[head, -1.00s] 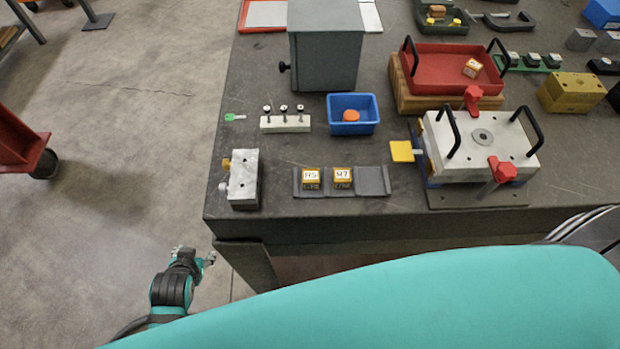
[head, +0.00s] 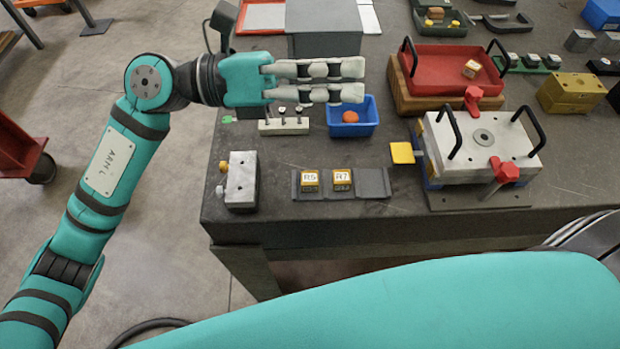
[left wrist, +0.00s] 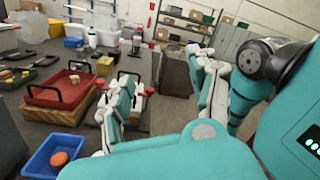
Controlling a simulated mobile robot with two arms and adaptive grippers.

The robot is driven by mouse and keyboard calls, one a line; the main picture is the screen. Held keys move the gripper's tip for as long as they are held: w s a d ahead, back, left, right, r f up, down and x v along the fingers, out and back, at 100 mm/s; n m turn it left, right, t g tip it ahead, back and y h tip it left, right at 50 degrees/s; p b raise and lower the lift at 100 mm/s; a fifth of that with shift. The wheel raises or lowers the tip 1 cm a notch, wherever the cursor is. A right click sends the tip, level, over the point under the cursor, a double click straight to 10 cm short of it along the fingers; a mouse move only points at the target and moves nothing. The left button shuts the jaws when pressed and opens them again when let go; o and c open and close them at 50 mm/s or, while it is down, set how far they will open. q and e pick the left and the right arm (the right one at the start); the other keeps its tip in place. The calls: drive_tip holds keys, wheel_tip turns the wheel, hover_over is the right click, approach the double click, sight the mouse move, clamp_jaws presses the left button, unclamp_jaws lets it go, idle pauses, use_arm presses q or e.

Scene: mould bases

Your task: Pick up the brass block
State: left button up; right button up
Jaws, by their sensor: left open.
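The brass block (head: 572,92) is a gold-coloured block with small holes in its top. It rests on the table at the right of the head view, right of the red tray. A small yellowish block (left wrist: 105,65) beyond the red tray in the left wrist view may be the same one. My left gripper (head: 360,80) is open and empty, above the table's left part near the blue bin, far to the left of the brass block. Its two fingers (left wrist: 165,68) also show apart in the left wrist view. My right gripper is in neither view.
A red tray (head: 425,75) on a wooden base and a white mould plate (head: 455,150) with black handles stand between gripper and block. A blue bin (head: 372,124) holds an orange item. A grey box (head: 325,40) stands behind my gripper. Small grey blocks (head: 580,39) lie behind the brass block.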

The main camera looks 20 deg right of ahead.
use_arm(q)
wheel_tip(320, 180, down, 4)
drive_tip(key=m+y, duration=0.3)
drive_tip(key=y, duration=0.2)
drive_tip(key=m+t+y, duration=0.2)
drive_tip(key=t+y, duration=0.3)
drive_tip(key=y, duration=0.3)
approach(309, 177)
drive_tip(key=p+x, duration=0.3)
drive_tip(key=shift+s+a, duration=0.1)
drive_tip(key=shift+s, duration=0.1)
drive_tip(key=shift+d+f+p, duration=0.2)
drive_tip(key=shift+f+p, duration=0.2)
drive_tip(key=shift+f, duration=0.1)
drive_tip(key=shift+d+f, duration=0.15)
drive_tip(key=shift+f, duration=0.1)
drive_tip(key=p+x, duration=0.2)
drive_tip(key=x, duration=0.1)
drive_tip(key=shift+d+f, duration=0.25)
drive_tip(key=shift+f, duration=0.05)
drive_tip(key=shift+d+f, duration=0.15)
drive_tip(key=shift+f, duration=0.3)
clamp_jaws()
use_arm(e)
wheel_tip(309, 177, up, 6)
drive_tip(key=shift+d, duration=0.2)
